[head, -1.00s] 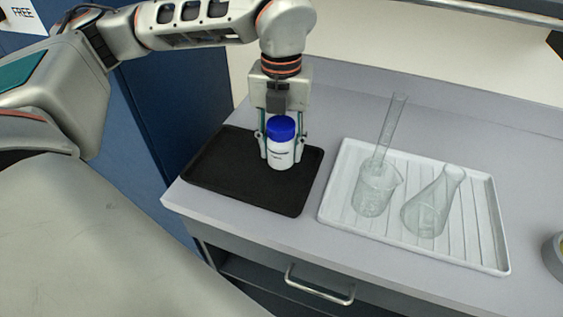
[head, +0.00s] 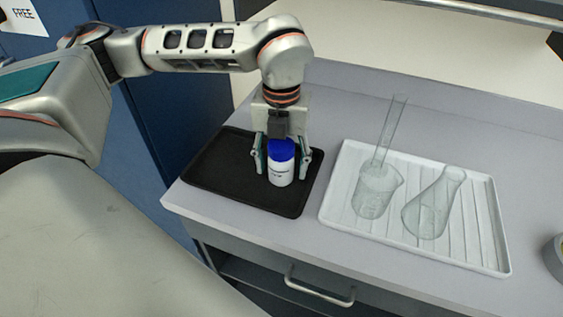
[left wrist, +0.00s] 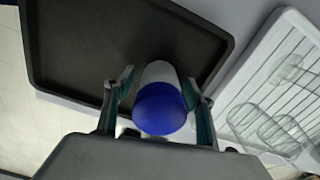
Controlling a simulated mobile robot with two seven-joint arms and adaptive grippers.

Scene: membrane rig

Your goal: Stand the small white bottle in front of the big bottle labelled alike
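The small white bottle (head: 280,172) with a blue cap stands upright on the black tray (head: 218,172), near its right side. It also shows from above in the left wrist view (left wrist: 160,108), mostly as its blue cap. My left gripper (head: 281,168) points down with its fingers on either side of the bottle. The fingers are spread, with small gaps between them and the bottle. The label is too small to read. No big bottle is in view. My right gripper is not in view.
A white ribbed tray (head: 482,225) to the right holds a glass beaker (head: 374,192) with a tall glass tube and a conical flask (head: 432,205). A grey round container (head: 556,252) stands at the right edge. The grey counter (head: 350,112) behind the trays is clear.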

